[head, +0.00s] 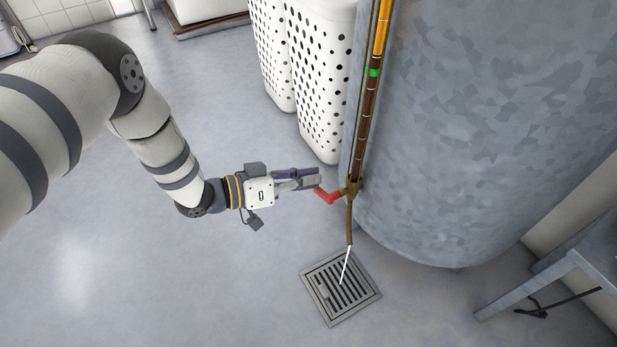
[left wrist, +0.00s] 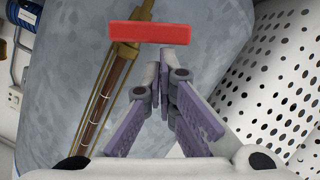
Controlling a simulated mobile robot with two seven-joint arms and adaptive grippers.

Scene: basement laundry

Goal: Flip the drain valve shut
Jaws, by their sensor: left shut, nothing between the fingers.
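The drain valve is a brass fitting (head: 352,187) low on the grey tank, with a red lever (head: 328,197) sticking out to its left. In the left wrist view the red lever (left wrist: 150,32) lies crosswise just beyond my fingertips, beside the brass gauge tube. A thin pale stream (head: 345,266) runs from the curved spout below the valve down to the floor drain (head: 341,288). My left gripper (head: 317,176) is shut and empty, close to the lever; its fingertips (left wrist: 165,68) point toward it. I cannot tell whether they touch. My right gripper is not in view.
The large metal tank (head: 480,120) fills the right side. A gauge tube (head: 372,90) with brown liquid and a green mark runs up it. White perforated hampers (head: 322,90) stand behind my gripper. A metal table (head: 565,262) is at lower right. The left floor is clear.

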